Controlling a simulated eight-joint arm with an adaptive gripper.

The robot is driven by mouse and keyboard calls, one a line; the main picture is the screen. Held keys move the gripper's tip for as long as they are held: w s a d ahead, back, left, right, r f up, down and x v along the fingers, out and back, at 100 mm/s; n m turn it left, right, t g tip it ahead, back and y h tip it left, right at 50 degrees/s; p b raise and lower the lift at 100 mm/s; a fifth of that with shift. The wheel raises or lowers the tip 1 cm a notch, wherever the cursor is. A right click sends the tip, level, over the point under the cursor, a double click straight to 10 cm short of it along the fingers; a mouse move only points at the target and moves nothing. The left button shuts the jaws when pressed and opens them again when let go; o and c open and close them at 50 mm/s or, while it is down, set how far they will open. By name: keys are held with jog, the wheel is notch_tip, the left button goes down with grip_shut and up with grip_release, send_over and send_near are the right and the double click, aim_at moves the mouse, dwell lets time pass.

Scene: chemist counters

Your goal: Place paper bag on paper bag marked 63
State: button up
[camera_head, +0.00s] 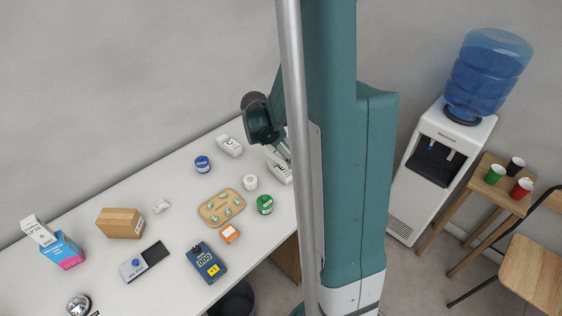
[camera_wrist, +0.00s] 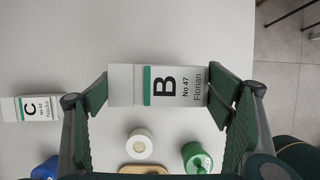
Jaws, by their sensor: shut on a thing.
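A white paper bag with a green stripe, marked B, No 47, Florian (camera_wrist: 180,86), lies between the two green fingers of my gripper (camera_wrist: 158,92) in the wrist view. The fingers touch its two ends. In the head view this bag (camera_head: 279,168) is partly hidden behind my arm, below my gripper (camera_head: 278,150). I cannot tell how far it is above the counter. A second white paper bag, marked C (camera_wrist: 32,108), is at the left of the wrist view; its number is too small to read surely. It lies on the counter (camera_head: 229,146) in the head view, apart from my gripper.
A blue jar (camera_head: 202,164), a white jar (camera_head: 250,182), a green jar (camera_head: 265,204) and a wooden tray (camera_head: 207,214) stand nearby on the white counter (camera_head: 180,263). The counter's right edge (camera_wrist: 248,50) is close to my gripper.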

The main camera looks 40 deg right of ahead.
jog(key=shift+f, duration=0.15)
jog(key=shift+f, duration=2.05)
jog(key=shift+f+b, duration=0.2)
jog(key=shift+b, duration=0.2)
jog(key=o, duration=1)
jog(key=shift+o, duration=0.2)
jog(key=shift+r+p, duration=0.3)
jog(key=v, duration=1.1)
jog(key=shift+a+r+p, duration=0.25)
jog(key=shift+r+p, duration=0.1)
jog(key=shift+p, duration=0.05)
jog(key=shift+a, duration=0.1)
